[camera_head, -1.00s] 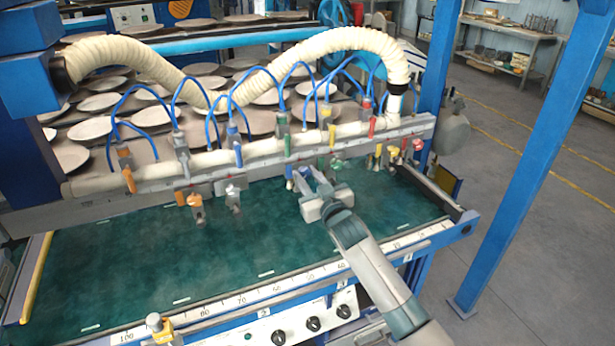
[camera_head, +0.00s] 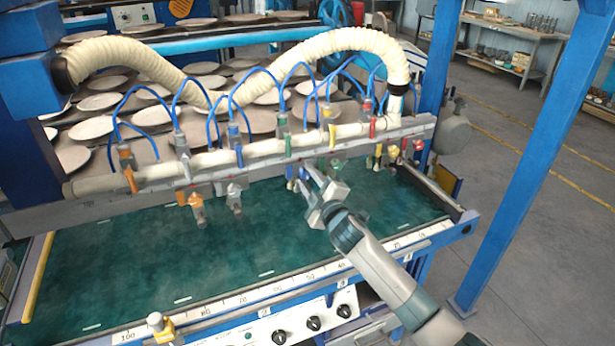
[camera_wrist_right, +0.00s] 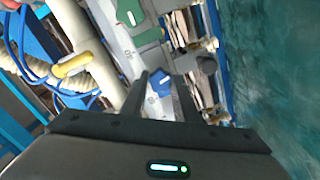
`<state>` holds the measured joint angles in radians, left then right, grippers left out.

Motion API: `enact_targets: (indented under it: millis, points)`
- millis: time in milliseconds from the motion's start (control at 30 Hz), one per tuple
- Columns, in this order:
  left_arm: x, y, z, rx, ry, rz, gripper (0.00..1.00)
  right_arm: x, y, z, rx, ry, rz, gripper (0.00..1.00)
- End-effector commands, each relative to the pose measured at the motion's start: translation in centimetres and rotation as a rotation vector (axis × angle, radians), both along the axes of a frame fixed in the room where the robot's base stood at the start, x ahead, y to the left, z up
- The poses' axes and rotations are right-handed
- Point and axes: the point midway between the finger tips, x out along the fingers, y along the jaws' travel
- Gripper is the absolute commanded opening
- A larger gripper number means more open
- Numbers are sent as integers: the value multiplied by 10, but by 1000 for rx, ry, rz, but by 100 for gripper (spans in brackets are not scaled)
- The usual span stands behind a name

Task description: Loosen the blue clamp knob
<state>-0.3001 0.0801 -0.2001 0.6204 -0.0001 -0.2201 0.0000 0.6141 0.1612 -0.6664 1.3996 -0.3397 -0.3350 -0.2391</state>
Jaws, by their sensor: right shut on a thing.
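The blue clamp knob (camera_head: 291,172) sits on the underside of the long rail, near the middle of the machine. In the right wrist view the blue knob (camera_wrist_right: 160,82) shows between the two fingers. My right gripper (camera_head: 304,172) reaches up to it from the front right and is shut on it. The same gripper (camera_wrist_right: 170,85) appears in the right wrist view with a finger on each side of the knob. The fingers partly hide the knob in the head view. My left gripper is not in view.
Orange (camera_head: 196,205) and grey (camera_head: 234,195) clamps hang from the rail to the left. Yellow and red knobs (camera_head: 393,149) sit to the right. Blue hoses and a thick cream hose arch above. The green bed (camera_head: 130,260) in front is clear.

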Motion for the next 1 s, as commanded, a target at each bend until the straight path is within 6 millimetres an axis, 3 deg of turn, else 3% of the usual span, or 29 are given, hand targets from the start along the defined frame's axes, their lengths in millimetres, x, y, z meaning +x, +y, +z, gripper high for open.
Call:
enact_targets:
  millis: [400, 967, 1000]
  points:
    - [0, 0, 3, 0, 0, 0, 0, 0, 0, -1, -230, -91, 0, 5]
    - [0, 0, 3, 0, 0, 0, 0, 0, 0, -2, -264, -104, -1, 5]
    - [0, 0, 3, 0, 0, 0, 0, 0, 0, -2, -264, -104, -1, 37]
